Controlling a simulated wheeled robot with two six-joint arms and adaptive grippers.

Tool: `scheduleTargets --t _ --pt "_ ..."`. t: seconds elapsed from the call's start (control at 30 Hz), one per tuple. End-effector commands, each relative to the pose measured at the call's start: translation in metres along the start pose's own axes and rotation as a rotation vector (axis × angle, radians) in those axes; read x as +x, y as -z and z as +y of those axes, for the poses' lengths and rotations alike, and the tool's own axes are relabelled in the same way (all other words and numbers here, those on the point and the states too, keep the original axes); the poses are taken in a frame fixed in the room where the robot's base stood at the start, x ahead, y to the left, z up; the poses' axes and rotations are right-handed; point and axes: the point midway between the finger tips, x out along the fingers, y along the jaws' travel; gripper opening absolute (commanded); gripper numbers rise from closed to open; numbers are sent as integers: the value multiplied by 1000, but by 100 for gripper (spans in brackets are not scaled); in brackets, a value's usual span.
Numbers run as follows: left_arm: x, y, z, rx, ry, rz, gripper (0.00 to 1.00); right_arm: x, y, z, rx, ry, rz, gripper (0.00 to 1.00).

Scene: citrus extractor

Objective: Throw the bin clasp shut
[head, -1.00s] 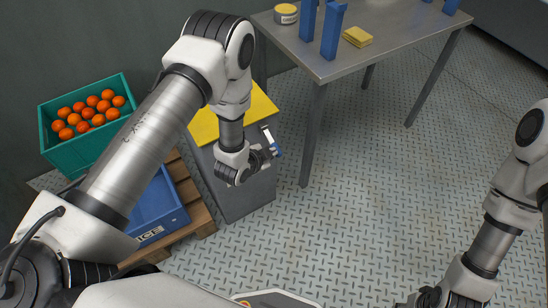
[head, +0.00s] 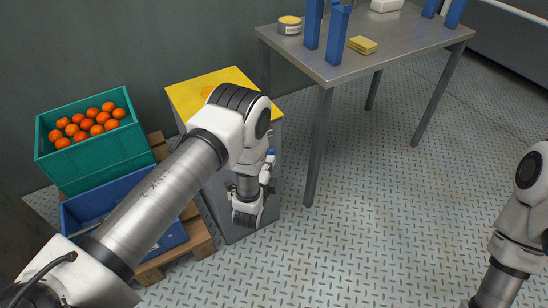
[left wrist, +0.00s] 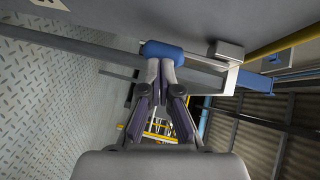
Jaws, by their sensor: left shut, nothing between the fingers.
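The grey bin (head: 262,225) with its yellow lid (head: 190,97) stands beside the table, the lid lying flat on top. The clasp's blue grip (head: 271,153) shows at the bin's right side. In the left wrist view, the blue grip (left wrist: 165,50) sits on a pale metal lever (left wrist: 232,78) near a grey block (left wrist: 229,50), below the yellow lid edge (left wrist: 295,42). My left gripper (left wrist: 165,66) is shut and empty, its fingertips at the blue grip, apparently touching it. My left arm partly hides the bin in the head view. My right gripper is outside the frame.
A teal crate of oranges (head: 95,160) and a blue crate (head: 75,222) stand left of the bin, by a wooden pallet (head: 200,240). A metal table (head: 320,68) with blue posts stands at the right. The floor in front is free.

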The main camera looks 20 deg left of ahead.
Motion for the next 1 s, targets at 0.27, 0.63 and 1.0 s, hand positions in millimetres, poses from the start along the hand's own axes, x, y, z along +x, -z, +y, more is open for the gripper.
scheduleTargets --t 0.27,0.63,1.0 --pt "6 -7 4 -2 -3 -1 0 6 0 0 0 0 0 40" --pt "8 -9 4 -3 -5 0 0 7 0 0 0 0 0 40" --pt "9 -9 4 -3 -5 1 0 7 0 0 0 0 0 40"
